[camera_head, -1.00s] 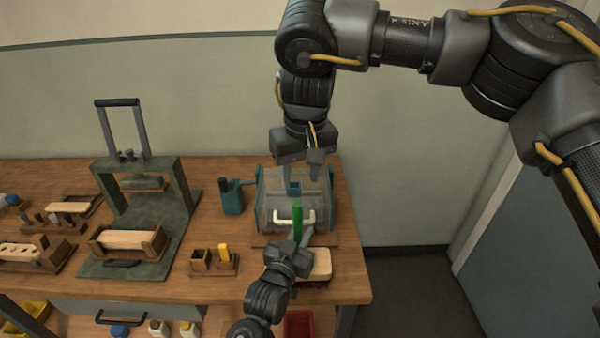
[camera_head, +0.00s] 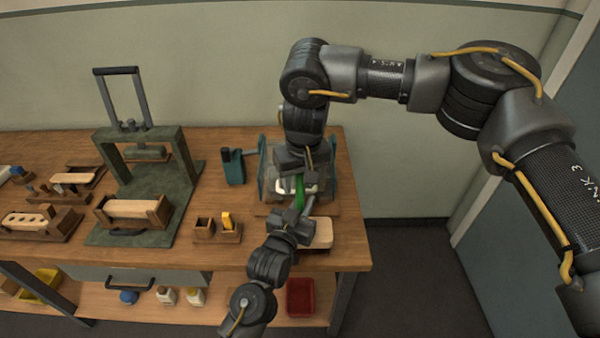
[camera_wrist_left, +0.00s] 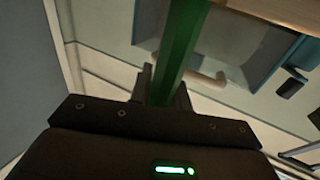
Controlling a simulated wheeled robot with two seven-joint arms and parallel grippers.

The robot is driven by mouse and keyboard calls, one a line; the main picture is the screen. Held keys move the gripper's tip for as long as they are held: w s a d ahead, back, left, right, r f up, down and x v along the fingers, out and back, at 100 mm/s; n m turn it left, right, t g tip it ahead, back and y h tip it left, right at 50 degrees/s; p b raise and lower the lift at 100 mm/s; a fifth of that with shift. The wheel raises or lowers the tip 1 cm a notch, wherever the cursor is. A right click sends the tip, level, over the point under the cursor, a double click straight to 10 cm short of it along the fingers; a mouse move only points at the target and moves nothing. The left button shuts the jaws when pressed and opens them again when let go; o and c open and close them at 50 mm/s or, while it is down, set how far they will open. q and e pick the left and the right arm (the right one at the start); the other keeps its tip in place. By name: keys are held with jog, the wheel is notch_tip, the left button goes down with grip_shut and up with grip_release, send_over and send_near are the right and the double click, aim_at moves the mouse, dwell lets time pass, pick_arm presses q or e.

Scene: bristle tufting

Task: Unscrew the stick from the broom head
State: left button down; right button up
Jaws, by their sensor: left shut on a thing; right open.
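The green stick (camera_head: 299,190) stands roughly upright in front of the machine on the bench. It also shows in the left wrist view (camera_wrist_left: 182,45). My left gripper (camera_head: 301,208) is shut on the stick low down. My right gripper (camera_head: 305,168) is open and points down at the stick's top end; whether its fingers surround the stick is unclear. A pale wooden block (camera_head: 318,234), seemingly the broom head, lies just right of my left gripper. My left gripper hides the stick's lower end, so I cannot see whether it joins the block.
The teal machine (camera_head: 332,172) with a clear guard and white handle stands close behind the stick. A teal holder (camera_head: 233,168) and small wooden boxes (camera_head: 204,228) are to the left. A green press (camera_head: 184,160) stands further left. A red bin (camera_head: 300,297) is below.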

jog(key=shift+c, duration=0.4)
grip_shut()
jog(key=n, duration=0.4)
dwell(1.0)
grip_release()
jog(key=shift+r, duration=0.1)
